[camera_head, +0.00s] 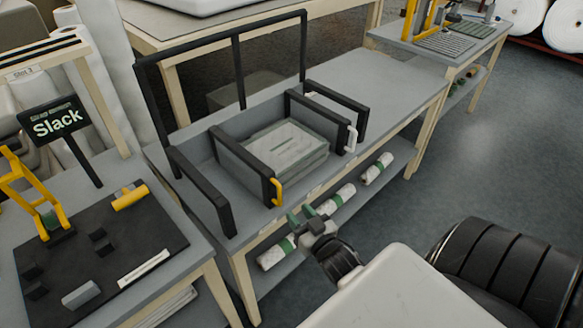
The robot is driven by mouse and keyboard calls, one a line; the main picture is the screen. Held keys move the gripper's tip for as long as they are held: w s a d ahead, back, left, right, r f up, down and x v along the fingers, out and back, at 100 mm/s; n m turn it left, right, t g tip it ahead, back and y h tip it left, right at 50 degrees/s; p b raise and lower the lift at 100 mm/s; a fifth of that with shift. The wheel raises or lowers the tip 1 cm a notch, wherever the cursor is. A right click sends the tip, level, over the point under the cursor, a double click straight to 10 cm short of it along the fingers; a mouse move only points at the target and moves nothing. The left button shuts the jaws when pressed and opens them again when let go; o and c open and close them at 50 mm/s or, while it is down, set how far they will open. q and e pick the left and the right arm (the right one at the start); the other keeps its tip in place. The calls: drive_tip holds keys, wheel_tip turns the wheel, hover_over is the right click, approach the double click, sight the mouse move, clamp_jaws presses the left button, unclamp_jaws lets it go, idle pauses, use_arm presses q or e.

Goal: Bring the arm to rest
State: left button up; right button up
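My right arm comes in from the lower right, with a white link and black ribbed joints. Its gripper (301,214) is in front of the grey workbench's front edge, over the lower shelf in the picture. Its two greenish fingertips stand apart, with nothing visible between them. The gripper appears clear of the bench, though its exact distance is hard to tell. My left gripper is not in view.
The grey bench (375,75) carries black frames and a stack of clear-wrapped sheets (287,150). White-and-green rolls (377,169) lie on its lower shelf. Open floor (480,150) lies right.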

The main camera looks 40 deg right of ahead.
drive_tip(key=shift+s, duration=0.3)
idle(0.4)
drive_tip(key=s+a+f+g+y, duration=0.1)
drive_tip(key=s+a+f+g, duration=0.15)
drive_tip(key=f, duration=0.65)
drive_tip(key=s+a+f+n+g, duration=0.1)
drive_tip(key=s+a+f+g, duration=0.2)
drive_tip(key=f, duration=0.6)
drive_tip(key=s+a+f+g+y, duration=0.1)
drive_tip(key=s+f+g, duration=0.2)
drive_tip(key=s+f, duration=0.35)
drive_tip(key=s+a+f+n+g, duration=0.1)
drive_tip(key=s+f+g, duration=0.3)
drive_tip(key=s+f, duration=0.4)
drive_tip(key=s+a+f+n+g, duration=0.1)
drive_tip(key=s+a+f+g, duration=0.2)
drive_tip(key=s+f, duration=0.4)
drive_tip(key=s+g, duration=0.1)
drive_tip(key=s, duration=0.6)
drive_tip(key=shift+f+n, duration=0.4)
drive_tip(key=shift+s+d, duration=0.1)
